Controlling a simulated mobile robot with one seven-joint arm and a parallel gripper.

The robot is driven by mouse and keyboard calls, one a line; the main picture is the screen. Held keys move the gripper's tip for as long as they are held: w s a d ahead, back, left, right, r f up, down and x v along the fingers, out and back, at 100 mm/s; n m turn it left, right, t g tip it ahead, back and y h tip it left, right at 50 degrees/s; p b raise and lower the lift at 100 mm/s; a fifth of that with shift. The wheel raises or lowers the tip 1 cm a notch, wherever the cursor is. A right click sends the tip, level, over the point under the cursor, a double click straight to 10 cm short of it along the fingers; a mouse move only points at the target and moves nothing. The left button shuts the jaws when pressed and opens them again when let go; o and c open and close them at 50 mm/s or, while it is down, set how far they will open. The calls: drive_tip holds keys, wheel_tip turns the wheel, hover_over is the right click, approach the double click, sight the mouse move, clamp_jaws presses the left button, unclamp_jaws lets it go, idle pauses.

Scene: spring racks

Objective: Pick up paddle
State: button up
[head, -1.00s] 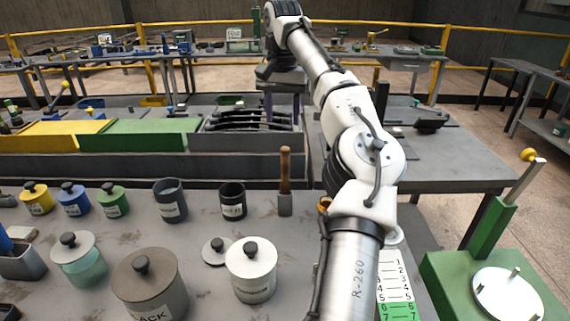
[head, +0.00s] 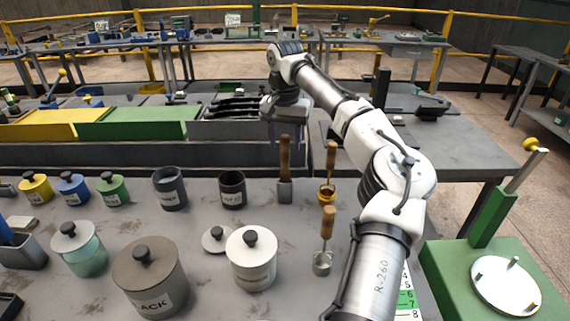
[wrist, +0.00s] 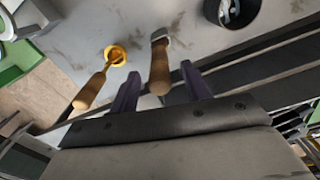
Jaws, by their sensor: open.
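The likely paddle is an upright tool with a wooden handle and a flat grey lower end (head: 285,172), at the far middle of the near bench. In the wrist view its wooden handle (wrist: 160,72) points towards me, with the grey part beyond. My gripper (head: 286,125) is above and just behind the handle's top. In the wrist view my gripper's (wrist: 160,70) two dark purple fingers are apart, one on each side of the handle in the picture. The gripper is open and empty. Whether a finger touches the handle cannot be told.
A yellow ladle (head: 327,188) with a wooden handle stands close on the right; a metal ladle (head: 323,262) is nearer. A dark cup (head: 232,190) stands left of the paddle. Lidded pots (head: 250,262) fill the bench front. A long dark trough (head: 160,160) runs behind.

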sight(285, 171)
drive_tip(key=shift+f, duration=1.3)
clamp_jaws()
drive_tip(key=shift+r, duration=0.15)
